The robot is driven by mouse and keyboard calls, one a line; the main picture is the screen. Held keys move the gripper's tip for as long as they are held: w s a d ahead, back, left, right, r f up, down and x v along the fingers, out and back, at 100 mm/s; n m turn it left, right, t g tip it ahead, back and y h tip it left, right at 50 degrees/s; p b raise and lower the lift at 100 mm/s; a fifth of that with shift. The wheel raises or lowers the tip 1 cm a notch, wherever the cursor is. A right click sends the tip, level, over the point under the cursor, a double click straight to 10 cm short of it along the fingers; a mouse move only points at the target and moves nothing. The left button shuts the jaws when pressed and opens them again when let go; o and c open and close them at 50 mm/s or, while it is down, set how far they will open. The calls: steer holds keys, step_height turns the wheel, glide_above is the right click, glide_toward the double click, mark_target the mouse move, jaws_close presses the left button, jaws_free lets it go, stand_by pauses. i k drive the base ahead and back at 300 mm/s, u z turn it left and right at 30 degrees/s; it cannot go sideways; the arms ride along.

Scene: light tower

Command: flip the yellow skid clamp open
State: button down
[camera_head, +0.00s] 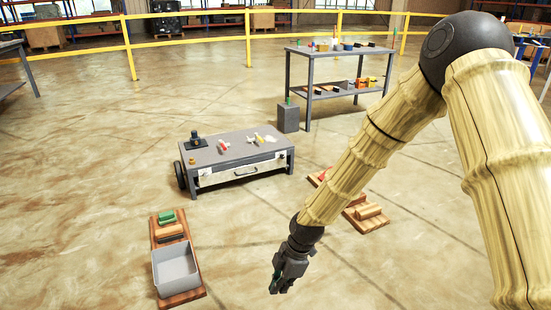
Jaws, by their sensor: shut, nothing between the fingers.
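I cannot surely pick out the yellow skid clamp. Two small clamp-like parts lie on the grey low cart's top (238,138): one with a red handle (223,146), and one with a yellowish part (258,138). They are too small to tell open from closed. My gripper (277,285) hangs low in front of the cart, pointing down, shut and empty. It is apart from the cart and both wooden skids. My arm crosses the right side and hides part of the right skid (368,226).
The left wooden skid (186,299) carries a grey bin (177,269) and a green block (167,216). A grey workbench (345,50) and yellow railing (190,37) stand behind. Open floor surrounds my gripper.

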mark_target(256, 141)
steer(key=i, duration=3.05)
steer(key=u, duration=0.75)
steer(key=i, duration=0.75)
steer(key=z, duration=0.5)
